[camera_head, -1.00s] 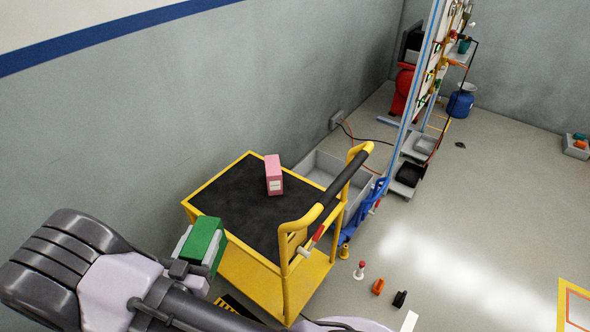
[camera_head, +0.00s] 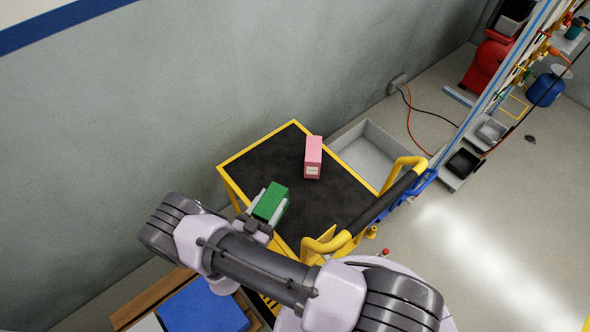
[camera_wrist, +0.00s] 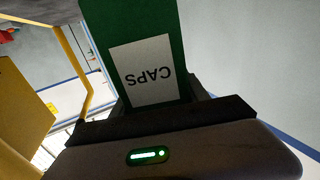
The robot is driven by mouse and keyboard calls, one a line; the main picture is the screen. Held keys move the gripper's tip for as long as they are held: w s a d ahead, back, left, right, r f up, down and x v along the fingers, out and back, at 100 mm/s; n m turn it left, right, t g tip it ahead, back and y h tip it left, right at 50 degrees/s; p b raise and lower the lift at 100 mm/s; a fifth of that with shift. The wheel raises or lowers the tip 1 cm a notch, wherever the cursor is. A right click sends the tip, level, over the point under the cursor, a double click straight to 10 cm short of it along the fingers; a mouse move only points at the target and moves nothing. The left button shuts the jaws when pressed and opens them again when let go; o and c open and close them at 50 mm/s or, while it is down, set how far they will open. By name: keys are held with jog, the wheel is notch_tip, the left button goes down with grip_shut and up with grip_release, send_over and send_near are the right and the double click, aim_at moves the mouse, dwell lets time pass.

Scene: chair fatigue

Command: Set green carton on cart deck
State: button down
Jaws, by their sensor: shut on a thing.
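The green carton (camera_head: 270,202) is in my gripper (camera_head: 269,205), which is shut on it, over the near left part of the cart deck in the head view. In the wrist view the green carton (camera_wrist: 148,70) fills the upper middle, with a white label reading CAPS upside down. The cart deck (camera_head: 262,160) is a black surface with a yellow rim. Whether the carton touches the deck cannot be told. The wrist view does not clearly show the deck under the carton.
A pink carton (camera_head: 313,158) stands on the deck toward the back right. The cart's handle (camera_head: 385,205), yellow with a black grip, rises at the right. A grey bin (camera_head: 370,150) is behind the cart. The grey wall (camera_head: 180,100) is at the left. The deck between the cartons is clear.

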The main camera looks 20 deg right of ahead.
jog(key=w+d+f+b, duration=0.1)
jog(key=w+d+b, duration=0.1)
jog(key=w, duration=0.2)
jog(key=w+d+f+b, duration=0.2)
jog(key=w, duration=0.2)
jog(key=w+d+f+b, duration=0.1)
jog(key=w+d+f, duration=0.1)
jog(key=w+d, duration=0.1)
jog(key=shift+w+d+f+b, duration=0.15)
jog(key=shift+w+b, duration=0.25)
jog(key=shift+w, duration=0.35)
jog(key=shift+r, duration=0.2)
jog(key=shift+f, duration=0.1)
jog(key=c, duration=0.6)
grip_release()
